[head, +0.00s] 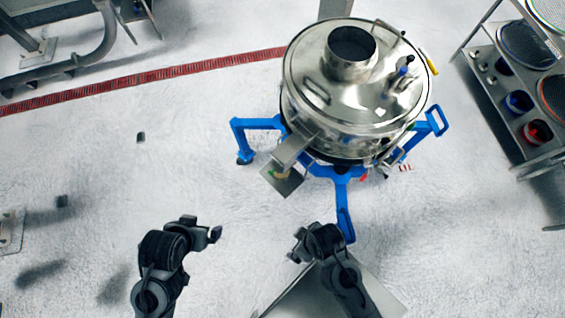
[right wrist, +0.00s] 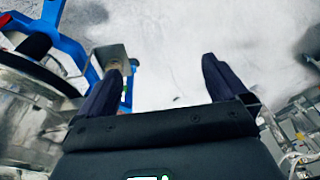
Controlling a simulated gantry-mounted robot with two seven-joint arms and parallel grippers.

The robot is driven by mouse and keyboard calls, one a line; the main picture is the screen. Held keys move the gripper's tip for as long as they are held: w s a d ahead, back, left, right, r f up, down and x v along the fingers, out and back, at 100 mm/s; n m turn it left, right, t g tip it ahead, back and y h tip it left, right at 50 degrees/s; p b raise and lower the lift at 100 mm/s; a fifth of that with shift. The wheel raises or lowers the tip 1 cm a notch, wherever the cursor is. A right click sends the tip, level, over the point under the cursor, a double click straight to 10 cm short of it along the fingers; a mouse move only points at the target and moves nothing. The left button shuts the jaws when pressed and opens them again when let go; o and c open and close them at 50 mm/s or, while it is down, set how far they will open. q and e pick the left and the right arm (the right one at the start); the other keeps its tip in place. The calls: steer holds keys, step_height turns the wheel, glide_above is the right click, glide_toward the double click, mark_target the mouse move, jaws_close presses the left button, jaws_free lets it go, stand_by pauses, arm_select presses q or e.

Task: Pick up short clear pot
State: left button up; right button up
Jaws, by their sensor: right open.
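I cannot make out a short clear pot in either view. My left gripper (head: 215,234) hangs over the pale floor at the lower middle of the head view, with nothing seen in it; whether its jaws are apart is unclear. My right gripper (head: 297,243) is just right of it, below the sifter's outlet chute. In the right wrist view its two dark fingers (right wrist: 168,82) are wide apart, with only floor between them.
A large steel sifter (head: 345,105) stands on a blue wheeled frame (head: 343,207) at upper centre. A shelf rack (head: 478,95) with sieves and coloured pots, including a blue pot (head: 519,102) and a red pot (head: 537,132), is at right. Floor at left is mostly clear.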

steer(key=s+a+f+n+g+b, duration=0.1)
steer(key=s+a+f+n+b, duration=0.25)
steer(key=a+f, duration=0.4)
steer(key=s+a+f+n+b, duration=0.35)
steer(key=a+f, duration=0.25)
steer(key=a, duration=0.2)
steer(key=n+t+h+b, duration=0.6)
steer(key=n+t+b, duration=0.85)
steer(key=b, duration=0.95)
glide_toward(279, 181)
steer(key=w+n+g, duration=0.1)
steer(key=x, duration=0.1)
steer(key=b+x, duration=0.1)
steer(key=x, duration=0.2)
steer(key=shift+w+d+r+b, duration=0.15)
steer(key=shift+w+r+b, duration=0.1)
steer(key=shift+w+b, duration=0.05)
steer(key=shift+w+d+f, duration=0.15)
steer(key=shift+w+f, duration=0.05)
steer(key=shift+w, duration=0.4)
steer(key=b+x, duration=0.3)
steer(key=x, duration=0.1)
steer(key=shift+w, duration=0.35)
